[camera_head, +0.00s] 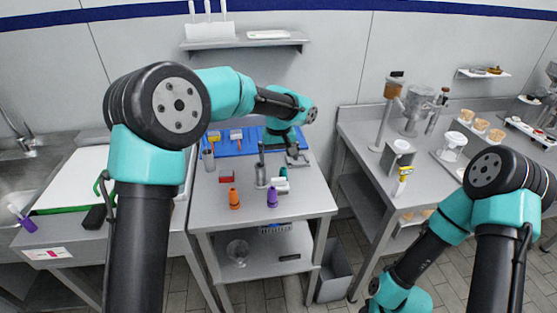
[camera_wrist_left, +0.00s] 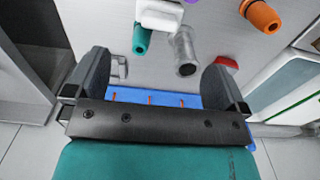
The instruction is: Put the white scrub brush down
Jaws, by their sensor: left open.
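The blue mat (camera_head: 222,150) lies behind. The table's front right is clear.

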